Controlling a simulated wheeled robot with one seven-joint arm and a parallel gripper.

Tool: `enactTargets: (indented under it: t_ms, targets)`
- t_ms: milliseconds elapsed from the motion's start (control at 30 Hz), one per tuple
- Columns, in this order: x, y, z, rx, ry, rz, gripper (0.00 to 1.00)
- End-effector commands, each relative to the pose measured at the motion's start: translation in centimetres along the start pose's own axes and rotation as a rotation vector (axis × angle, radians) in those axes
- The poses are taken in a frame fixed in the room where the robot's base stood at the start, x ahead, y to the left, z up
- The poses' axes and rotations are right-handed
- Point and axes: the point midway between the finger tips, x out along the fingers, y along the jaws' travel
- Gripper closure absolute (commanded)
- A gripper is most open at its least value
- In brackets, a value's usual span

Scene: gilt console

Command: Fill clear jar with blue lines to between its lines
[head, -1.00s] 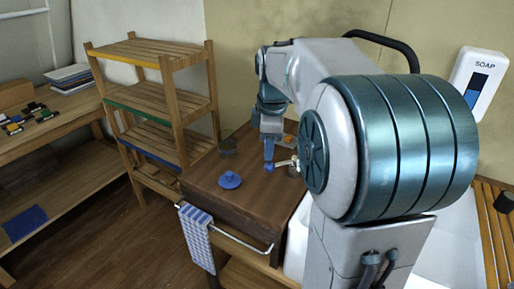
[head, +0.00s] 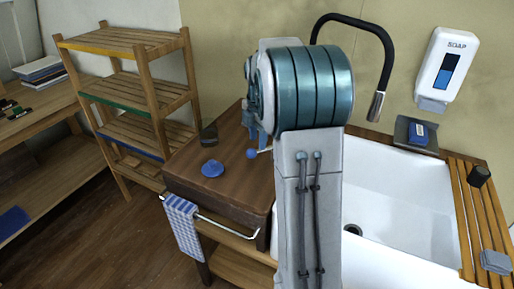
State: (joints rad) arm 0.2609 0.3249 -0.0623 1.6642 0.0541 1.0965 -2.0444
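A small see-through dark-looking vessel (head: 208,136) stands at the back left of the wooden counter; it may be the clear jar, but no blue lines can be made out on it. A blue round lid-like piece with a knob (head: 212,168) lies on the counter in front of it. A small blue ball (head: 251,154), with a pale stem beside it, is further right. My gripper (head: 254,132) is mostly hidden by my arm, above the counter near the blue ball. Its fingers and anything in them cannot be made out.
A black tap (head: 378,50) arches over the white sink (head: 395,205). A soap dispenser (head: 442,66) hangs on the wall. A blue sponge (head: 418,132) sits behind the sink. A dark cup (head: 479,176) stands on the slatted board at right. A wooden shelf (head: 120,40) stands left.

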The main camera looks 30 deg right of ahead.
Motion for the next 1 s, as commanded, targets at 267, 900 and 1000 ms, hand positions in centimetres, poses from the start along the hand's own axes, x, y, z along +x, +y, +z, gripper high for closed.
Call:
enactTargets:
  t_ms: [267,900,1000]
  targets:
    - [3.9,0.0,0.0,0.000,0.000,-0.001,0.65]
    - [4.7,0.0,-0.1,0.000,0.001,0.001,1.00]
    - [4.7,0.1,-0.2,-0.003,0.002,0.001,1.00]
